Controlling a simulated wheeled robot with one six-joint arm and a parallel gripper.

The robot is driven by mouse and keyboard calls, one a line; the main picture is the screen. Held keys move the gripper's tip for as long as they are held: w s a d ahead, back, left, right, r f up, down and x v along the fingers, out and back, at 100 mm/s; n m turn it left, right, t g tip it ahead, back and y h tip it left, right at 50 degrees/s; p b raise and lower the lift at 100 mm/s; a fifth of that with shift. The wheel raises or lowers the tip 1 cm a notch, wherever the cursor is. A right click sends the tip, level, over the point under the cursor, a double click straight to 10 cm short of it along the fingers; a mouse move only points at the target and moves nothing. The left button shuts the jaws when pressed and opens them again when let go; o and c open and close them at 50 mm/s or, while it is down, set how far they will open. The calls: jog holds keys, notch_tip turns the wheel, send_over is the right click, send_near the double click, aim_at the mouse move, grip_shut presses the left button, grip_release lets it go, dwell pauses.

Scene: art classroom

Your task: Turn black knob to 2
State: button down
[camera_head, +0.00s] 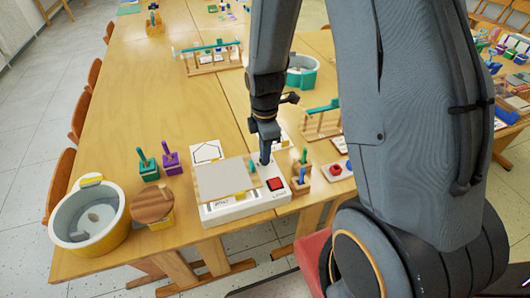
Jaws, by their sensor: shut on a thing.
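A white control box (235,213) with a red square button (275,184) stands near the front edge of the wooden table. A pale flat board (222,180) covers much of its top left. My gripper (264,158) reaches down from above to the back right part of the box, behind the red button. Its fingers look shut, on what is most likely the black knob. The knob itself is hidden by the fingers, so its pointer and the number marks cannot be read.
A round yellow-rimmed tub (88,238), a wooden round-topped piece (152,205), and green (148,168) and purple (171,162) peg blocks stand to the left. Small peg blocks (300,182) sit close on the right. The table's left middle is clear.

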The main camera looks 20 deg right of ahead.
jog(key=m+p, duration=0.1)
jog(key=m, duration=0.4)
jog(key=shift+r+m+p, duration=0.1)
jog(key=shift+m+p, duration=0.2)
jog(key=shift+p, duration=0.05)
jog(key=m+p, duration=0.1)
jog(key=m, duration=0.4)
jog(key=m+p, duration=0.1)
jog(key=m, duration=0.5)
jog(key=shift+m, duration=0.3)
jog(key=shift+w, duration=0.1)
jog(key=c, duration=1.9)
grip_release()
jog(key=shift+o, duration=0.2)
